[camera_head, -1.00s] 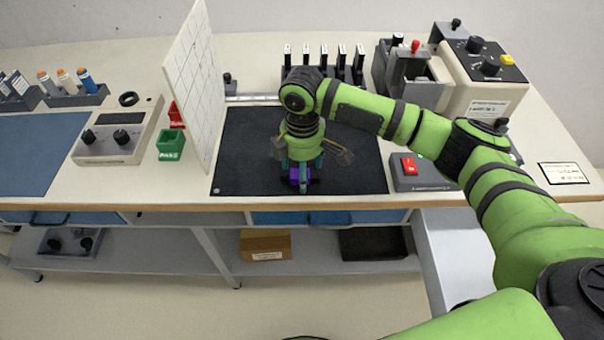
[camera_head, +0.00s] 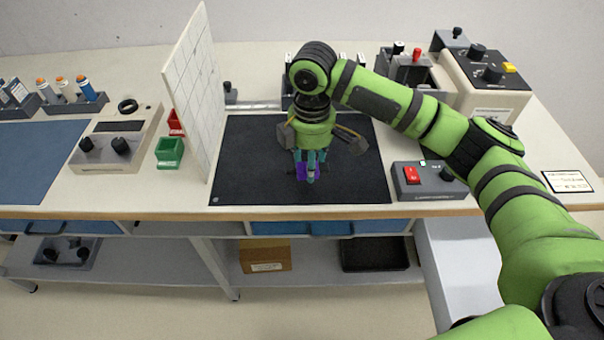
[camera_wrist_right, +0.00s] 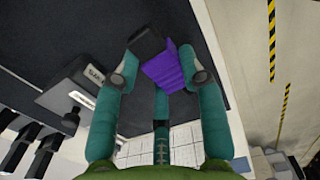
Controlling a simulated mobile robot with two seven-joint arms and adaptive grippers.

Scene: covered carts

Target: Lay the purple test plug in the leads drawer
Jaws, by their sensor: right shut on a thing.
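The purple test plug (camera_wrist_right: 172,68) is between the teal fingers of my right gripper (camera_wrist_right: 163,74) in the right wrist view, with a dark part at its left end. In the head view my right gripper (camera_head: 310,172) points down over the black mat, shut on the plug; only small purple patches (camera_head: 299,170) show between its fingers. Any gap between plug and mat is hard to tell. Blue drawer fronts (camera_head: 280,228) show under the bench's front edge; I cannot read which is the leads drawer. My left gripper is not in view.
A white gridded panel (camera_head: 195,90) stands upright left of the black mat (camera_head: 240,180). A grey box with a red switch (camera_head: 412,175) sits to its right. A green bin (camera_head: 169,153) is left of the panel. Below, a shelf holds a cardboard box (camera_head: 265,255).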

